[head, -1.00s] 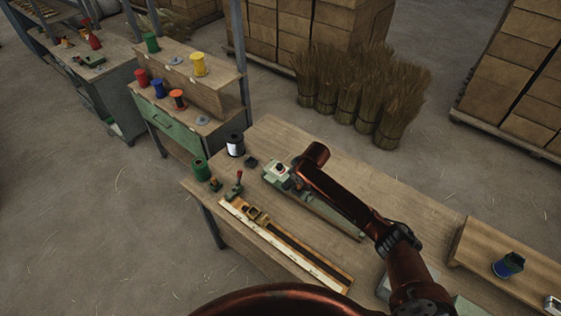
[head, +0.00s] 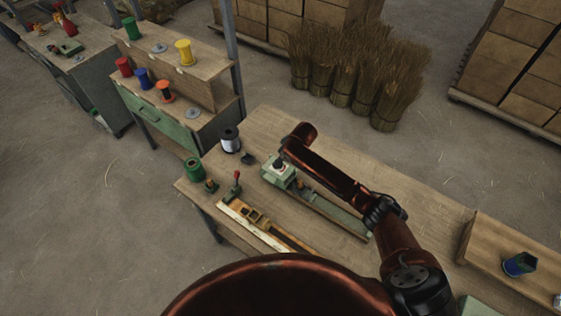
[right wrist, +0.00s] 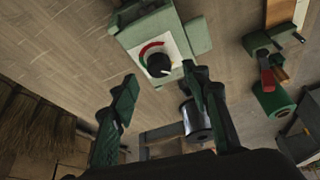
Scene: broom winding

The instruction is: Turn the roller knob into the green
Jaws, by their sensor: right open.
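The roller knob (right wrist: 158,65) is a round black knob on a white dial plate with a red arc and a small green part at its left. The dial is on a pale green box (right wrist: 197,36), which also shows in the head view (head: 279,172) on the workbench. My right gripper (right wrist: 160,76) is open, its dark fingers on either side of the knob and apart from it. In the head view my right arm reaches over the bench to the box, and its fingers are hard to make out. The knob's pointer is too small to read surely. My left gripper is out of view.
A dark spool (head: 230,140), a green spool (head: 193,169) and a red-handled lever (head: 237,182) stand near the box. A yellow and white fixture (head: 262,222) lies along the front edge. A wooden tray (head: 485,252) is at the right. The bench behind my arm is clear.

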